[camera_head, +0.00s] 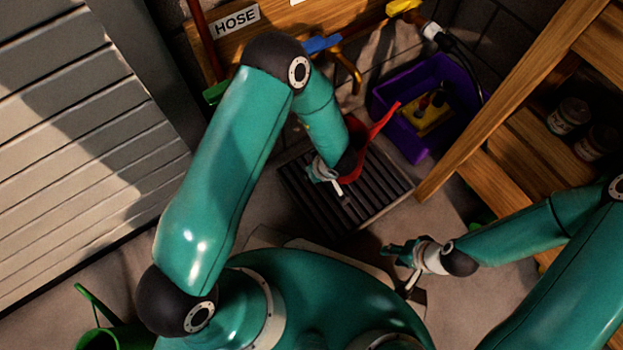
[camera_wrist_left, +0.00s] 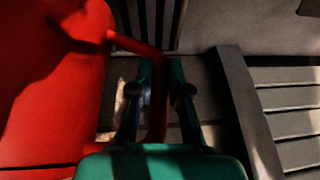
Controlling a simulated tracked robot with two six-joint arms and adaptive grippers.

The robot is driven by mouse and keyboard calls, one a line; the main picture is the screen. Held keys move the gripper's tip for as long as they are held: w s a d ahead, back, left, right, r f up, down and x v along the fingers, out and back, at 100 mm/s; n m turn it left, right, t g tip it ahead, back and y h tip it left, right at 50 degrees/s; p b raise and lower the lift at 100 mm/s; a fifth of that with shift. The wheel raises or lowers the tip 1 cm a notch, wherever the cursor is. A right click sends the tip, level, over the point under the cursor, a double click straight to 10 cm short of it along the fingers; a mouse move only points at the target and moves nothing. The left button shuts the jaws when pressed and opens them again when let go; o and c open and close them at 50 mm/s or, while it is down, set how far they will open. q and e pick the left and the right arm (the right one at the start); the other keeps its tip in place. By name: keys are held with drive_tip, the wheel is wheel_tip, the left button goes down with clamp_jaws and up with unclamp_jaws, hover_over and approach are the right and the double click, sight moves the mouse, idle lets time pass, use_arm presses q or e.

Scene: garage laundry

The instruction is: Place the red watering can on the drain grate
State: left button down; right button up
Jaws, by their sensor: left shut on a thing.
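The red watering can (camera_head: 358,165) shows in the head view behind my left forearm, its spout pointing up and right. It overlaps the dark slatted drain grate (camera_head: 378,190); I cannot tell whether it touches the grate. My left gripper (camera_head: 325,176) is shut on its handle. In the left wrist view, the can's red body (camera_wrist_left: 50,85) fills the left side and the bent handle (camera_wrist_left: 156,95) passes between the fingers (camera_wrist_left: 158,92). Grate bars (camera_wrist_left: 158,20) show at the top there. My right gripper (camera_head: 399,264) is empty, its fingers apart, right of my base.
A purple crate (camera_head: 405,140) with a yellow item inside stands beyond the grate. A wooden shelf (camera_head: 510,95) with jars is at right. A ribbed grey door (camera_head: 80,130) lies left. A green can (camera_head: 112,335) is at lower left. A HOSE sign hangs on the back board.

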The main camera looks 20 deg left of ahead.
use_arm(q)
wheel_tip(320, 180, down, 4)
drive_tip(key=shift+r+b, duration=0.25)
drive_tip(key=shift+b, duration=0.55)
drive_tip(key=shift+f, duration=0.1)
drive_tip(key=c, duration=1.1)
unclamp_jaws()
